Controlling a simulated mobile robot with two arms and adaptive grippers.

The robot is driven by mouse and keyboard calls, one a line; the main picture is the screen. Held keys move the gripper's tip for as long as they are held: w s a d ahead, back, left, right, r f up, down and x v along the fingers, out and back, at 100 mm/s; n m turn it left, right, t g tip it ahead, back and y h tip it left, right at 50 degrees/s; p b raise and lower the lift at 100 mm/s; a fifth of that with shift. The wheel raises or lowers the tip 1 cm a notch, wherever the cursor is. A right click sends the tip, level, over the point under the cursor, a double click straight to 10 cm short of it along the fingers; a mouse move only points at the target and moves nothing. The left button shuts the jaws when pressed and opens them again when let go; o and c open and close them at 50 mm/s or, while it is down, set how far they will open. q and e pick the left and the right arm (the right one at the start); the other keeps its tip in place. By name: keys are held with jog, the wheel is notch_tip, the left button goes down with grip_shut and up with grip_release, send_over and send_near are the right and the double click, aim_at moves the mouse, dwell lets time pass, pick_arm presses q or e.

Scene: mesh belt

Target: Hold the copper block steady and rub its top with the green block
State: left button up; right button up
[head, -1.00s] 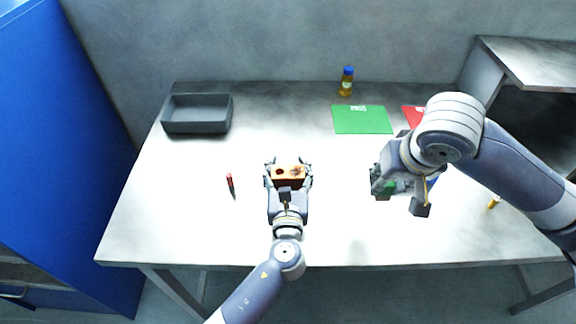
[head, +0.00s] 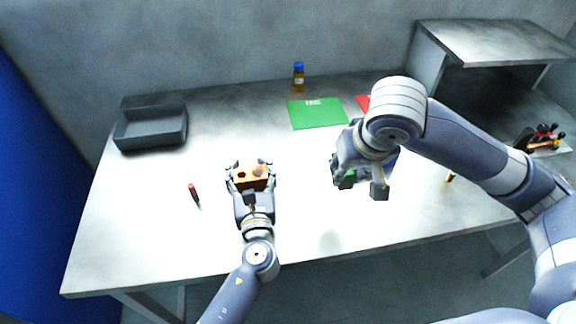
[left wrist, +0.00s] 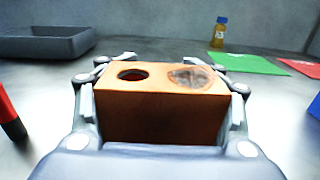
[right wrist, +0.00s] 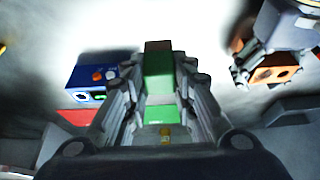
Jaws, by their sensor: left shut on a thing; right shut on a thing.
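The copper block (head: 250,181) is an orange-brown box on the table. In the left wrist view its top (left wrist: 165,104) has a round dark hole at the left and a dark smudged patch at the right. My left gripper (head: 251,170) is shut on it, with a finger at each end. My right gripper (head: 346,178) is to the right of the copper block, apart from it, and shut on the green block (right wrist: 158,72). The green block is mostly hidden by the gripper in the head view.
A grey tray (head: 150,142) stands at the back left. A green sheet (head: 318,126), a bottle (head: 298,78) and a partly hidden red sheet (head: 362,103) are at the back. A blue box (right wrist: 92,82) is near my right gripper.

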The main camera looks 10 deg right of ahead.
jog(key=w+a+r+n+g+y, duration=0.1)
jog(key=w+a+r+n+y, duration=0.25)
jog(key=a, duration=0.65)
jog(key=w+a+r+n, duration=0.2)
jog(key=w+a+n, duration=0.3)
jog(key=a, duration=0.5)
pick_arm(q)
jog(key=shift+c, duration=0.3)
pick_arm(e)
jog(key=shift+n, duration=0.25)
jog(key=shift+s+f, duration=0.15)
jog(key=shift+f, duration=1.65)
jog(key=shift+s+f, duration=0.15)
jog(key=shift+f, duration=1.65)
jog(key=shift+w+d+f, duration=0.1)
jog(key=shift+d+f, duration=0.15)
jog(key=shift+d, duration=0.4)
jog(key=shift+c, duration=0.4)
jog(key=shift+d, duration=2.15)
jog(key=shift+a, duration=2.8)
pick_arm(q)
jog(key=shift+a, duration=0.1)
pick_arm(e)
jog(key=shift+d, duration=2.8)
jog(key=shift+a, duration=2.8)
notch_tip(320, 180, up, 2)
jog(key=shift+a+r, duration=0.15)
jog(key=shift+r, duration=0.05)
notch_tip(320, 180, up, 6)
jog(key=shift+f, duration=0.1)
